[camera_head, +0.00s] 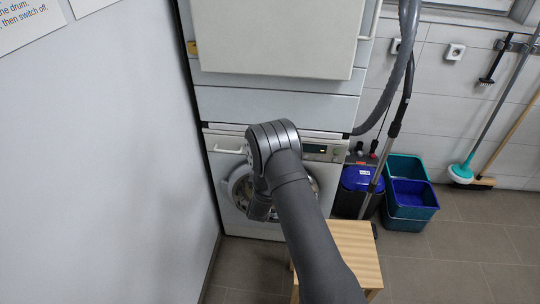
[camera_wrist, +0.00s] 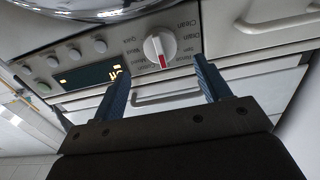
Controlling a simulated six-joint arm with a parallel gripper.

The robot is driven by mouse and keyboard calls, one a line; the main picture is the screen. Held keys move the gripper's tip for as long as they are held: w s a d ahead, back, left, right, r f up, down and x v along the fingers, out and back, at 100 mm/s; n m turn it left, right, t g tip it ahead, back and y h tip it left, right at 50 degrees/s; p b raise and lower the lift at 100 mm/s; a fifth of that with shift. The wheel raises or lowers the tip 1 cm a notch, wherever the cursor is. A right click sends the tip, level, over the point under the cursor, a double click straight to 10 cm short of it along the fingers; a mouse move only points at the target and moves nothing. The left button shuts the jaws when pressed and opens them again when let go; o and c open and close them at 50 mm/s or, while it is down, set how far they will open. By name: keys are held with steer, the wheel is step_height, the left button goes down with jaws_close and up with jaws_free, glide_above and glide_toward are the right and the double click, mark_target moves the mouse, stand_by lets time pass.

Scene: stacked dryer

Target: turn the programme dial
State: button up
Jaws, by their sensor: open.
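The programme dial (camera_wrist: 160,47) is a round white knob with a red mark, on the light control panel (camera_wrist: 190,35) of a front-loading machine. Printed words such as "Clean" and "Quick" ring it. My gripper (camera_wrist: 161,66) is open, its two blue fingers on either side of the dial in the picture, with nothing held. I cannot tell whether the fingers touch the dial or stop short of it. In the head view the machine (camera_head: 228,165) stands low, and my arm hides the dial and the gripper.
A lit display (camera_wrist: 88,75) and several round buttons (camera_wrist: 73,53) sit beside the dial. A handle (camera_wrist: 275,22) is at the wrist view's upper right. In the head view a wooden stool (camera_head: 355,245), a blue-lidded bin (camera_head: 362,180) and crates (camera_head: 411,195) stand to the right.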

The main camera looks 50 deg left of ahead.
steer(key=x, duration=0.6)
steer(key=shift+w+a, duration=0.2)
steer(key=c, duration=1)
